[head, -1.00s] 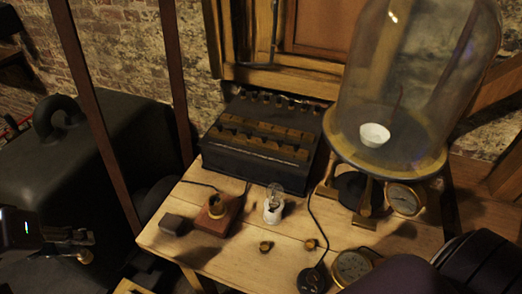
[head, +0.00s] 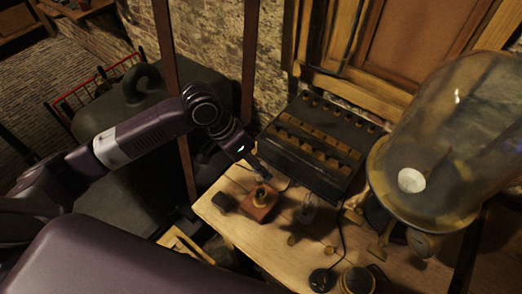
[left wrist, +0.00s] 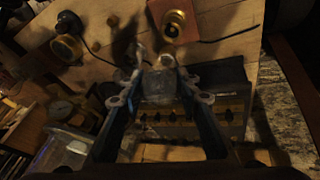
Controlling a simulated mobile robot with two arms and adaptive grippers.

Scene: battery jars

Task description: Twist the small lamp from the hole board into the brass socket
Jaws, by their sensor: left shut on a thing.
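The brass socket (head: 262,193) stands on a small reddish wooden block on the bench. It also shows at the top of the left wrist view (left wrist: 174,24). My left gripper (head: 258,170) points down, just above and behind the socket. In the left wrist view its fingers are shut on the small lamp (left wrist: 158,84), a glassy bulb with its small metal end (left wrist: 167,61) toward the socket. The lamp's end looks close to the socket but apart from it. In the head view the lamp is too small to make out. My right gripper is out of view.
A dark battery box (head: 315,148) stands behind the socket. A glass bell jar (head: 455,125) is at right. A wooden frame (head: 185,243) lies below the bench's left edge.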

